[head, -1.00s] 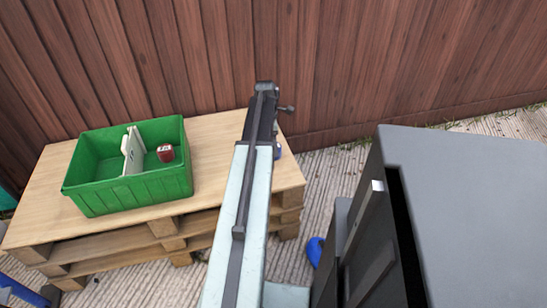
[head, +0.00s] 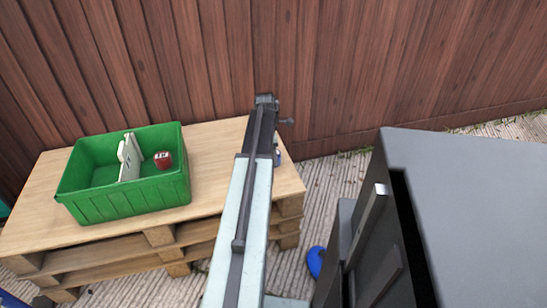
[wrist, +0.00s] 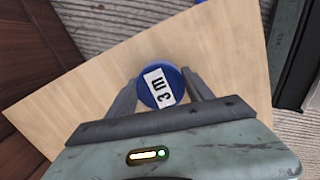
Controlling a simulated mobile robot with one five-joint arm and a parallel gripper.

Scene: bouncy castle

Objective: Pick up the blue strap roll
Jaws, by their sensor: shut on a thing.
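The blue strap roll (wrist: 160,86) shows in the wrist view with a white label reading "3 m". My gripper (wrist: 161,82) has a finger on each side of it and is shut on it. The pallet's pale wooden top (wrist: 95,85) lies behind the roll; I cannot tell whether the roll touches it. In the head view my arm covers most of the gripper area, and only a small blue patch shows at the arm's right side, above the pallet's right end.
A green crate (head: 130,205) on the pallet (head: 225,165) holds a whitish upright piece (head: 130,158) and a red roll (head: 163,160). A dark cabinet (head: 470,200) stands to the right. A blue object (head: 316,262) lies on the ground between. A wooden fence (head: 400,60) closes the back.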

